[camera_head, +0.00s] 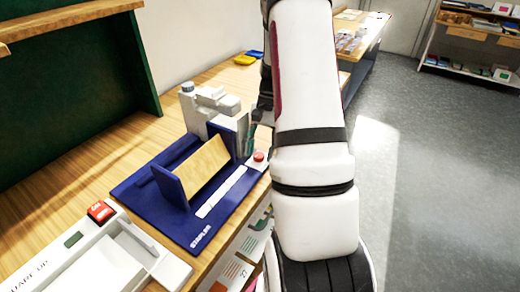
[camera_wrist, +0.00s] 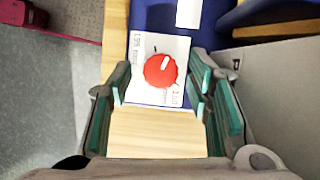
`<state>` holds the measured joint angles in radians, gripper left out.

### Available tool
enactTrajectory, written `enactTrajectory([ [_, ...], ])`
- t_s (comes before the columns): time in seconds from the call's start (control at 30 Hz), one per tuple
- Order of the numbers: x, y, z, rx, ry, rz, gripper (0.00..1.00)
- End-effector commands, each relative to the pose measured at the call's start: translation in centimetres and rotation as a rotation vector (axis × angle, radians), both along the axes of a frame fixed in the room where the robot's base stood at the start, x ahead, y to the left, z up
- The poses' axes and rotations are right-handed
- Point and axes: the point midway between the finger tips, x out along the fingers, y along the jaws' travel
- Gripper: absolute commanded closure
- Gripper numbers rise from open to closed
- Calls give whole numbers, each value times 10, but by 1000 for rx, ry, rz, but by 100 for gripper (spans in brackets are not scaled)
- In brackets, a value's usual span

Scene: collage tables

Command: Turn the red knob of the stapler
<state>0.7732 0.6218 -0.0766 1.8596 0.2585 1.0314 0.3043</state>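The stapler is a dark blue base (camera_head: 209,232) with a wooden sloped block and a white-grey head (camera_head: 209,108), on the wooden table. Its red knob (camera_head: 259,156) sits on the base's right side, near the table edge. In the wrist view the red knob (camera_wrist: 160,70) has a white pointer mark tilted to the upper right and sits on a white printed plate (camera_wrist: 178,50). My gripper (camera_wrist: 160,95) is open, with its teal-padded fingers on either side of the plate and nothing between them touching the knob. In the head view my arm partly hides the gripper.
A white device with a red button (camera_head: 100,212) stands at the front left of the table. A green board (camera_head: 70,90) rises at the back left. Yellow and blue items (camera_head: 245,59) lie farther back. The stapler's grey body (camera_wrist: 278,85) stands close beside the right finger.

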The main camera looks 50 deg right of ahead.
Motion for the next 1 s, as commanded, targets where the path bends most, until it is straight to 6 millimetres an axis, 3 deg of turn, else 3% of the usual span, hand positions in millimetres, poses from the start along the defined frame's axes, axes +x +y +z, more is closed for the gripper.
enactTrajectory([
  [0.2, 1, 0, 0, -1, -2, -28, 53],
  [0.37, -1, -1, 0, 0, -3, -184, 53],
  [1.0, -8, 4, -2, -1, -3, -1265, 53],
])
